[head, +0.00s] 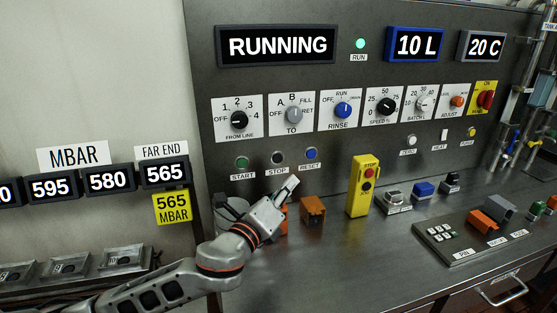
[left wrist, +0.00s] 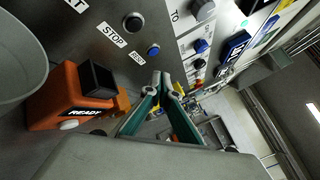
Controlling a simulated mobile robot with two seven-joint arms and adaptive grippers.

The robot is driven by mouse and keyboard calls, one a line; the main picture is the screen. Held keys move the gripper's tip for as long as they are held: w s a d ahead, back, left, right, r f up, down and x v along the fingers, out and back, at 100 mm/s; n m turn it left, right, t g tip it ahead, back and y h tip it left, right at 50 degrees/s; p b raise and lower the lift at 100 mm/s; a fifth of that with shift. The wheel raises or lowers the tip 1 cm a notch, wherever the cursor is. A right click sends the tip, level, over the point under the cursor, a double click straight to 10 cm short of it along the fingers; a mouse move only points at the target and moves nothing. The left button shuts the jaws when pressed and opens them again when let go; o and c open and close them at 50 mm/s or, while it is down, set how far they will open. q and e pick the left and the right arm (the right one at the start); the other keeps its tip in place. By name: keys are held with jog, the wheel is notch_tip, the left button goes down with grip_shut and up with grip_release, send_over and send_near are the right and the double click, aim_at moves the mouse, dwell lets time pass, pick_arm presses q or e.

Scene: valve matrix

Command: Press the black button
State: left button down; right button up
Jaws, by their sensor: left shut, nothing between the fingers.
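A round black button (head: 277,158) labelled STOP is on the grey panel, between the green START button (head: 242,163) and the blue RESET button (head: 311,154). In the left wrist view the black STOP button (left wrist: 133,22) shows at the upper left, with the blue button (left wrist: 153,50) below it. My left gripper (head: 292,184) is shut and empty, in front of the panel below the STOP and RESET labels in the head view. Its closed fingers (left wrist: 166,82) show in the left wrist view, apart from the button in the picture. My right gripper is not in view.
An orange box (left wrist: 70,108) with a black square top and a READY label is close to my left gripper. A grey container (head: 230,212) is partly hidden by my arm.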

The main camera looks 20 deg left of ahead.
aim_at(278, 159)
pick_arm(q)
jog(key=w+a, duration=0.1)
jog(key=w+a+b, duration=0.1)
jog(key=w, duration=0.1)
jog(key=w+a+b, duration=0.1)
jog(key=shift+w+f, duration=0.15)
jog(key=shift+f, duration=0.05)
jog(key=w+a, duration=0.1)
jog(key=w, duration=0.2)
jog(key=shift+a+r, duration=0.2)
jog(key=shift+a, duration=0.2)
jog(key=shift+s, duration=0.1)
dwell(0.8)
jog(key=shift+w+a, duration=0.2)
jog(key=shift+w, duration=0.1)
